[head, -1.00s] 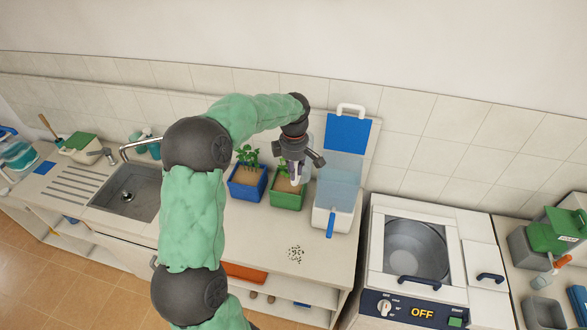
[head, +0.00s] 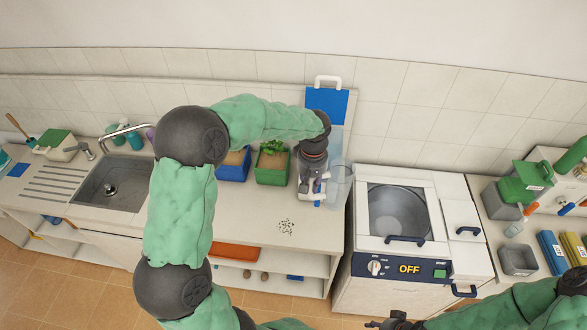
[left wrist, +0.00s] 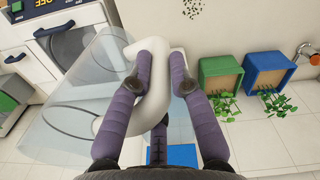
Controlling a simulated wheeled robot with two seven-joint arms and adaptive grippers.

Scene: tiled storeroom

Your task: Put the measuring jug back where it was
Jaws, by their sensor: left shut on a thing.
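The measuring jug (head: 342,184) is clear with a white handle. It is at the right end of the counter (head: 255,228), close to the machine. My left gripper (head: 313,194) is shut on its handle. In the left wrist view, the purple fingers (left wrist: 153,92) close around the white handle, with the clear jug body (left wrist: 72,112) to the left. I cannot tell whether the jug's base touches the counter. Part of my right gripper (head: 393,322) shows at the bottom edge; its fingers are unclear.
Behind the jug a blue panel (head: 328,103) with a white handle stands against the wall. A green planter (head: 272,172) and a blue planter (head: 232,170) stand to the left. Dark specks (head: 286,227) lie on the counter. A white machine (head: 415,240) adjoins on the right.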

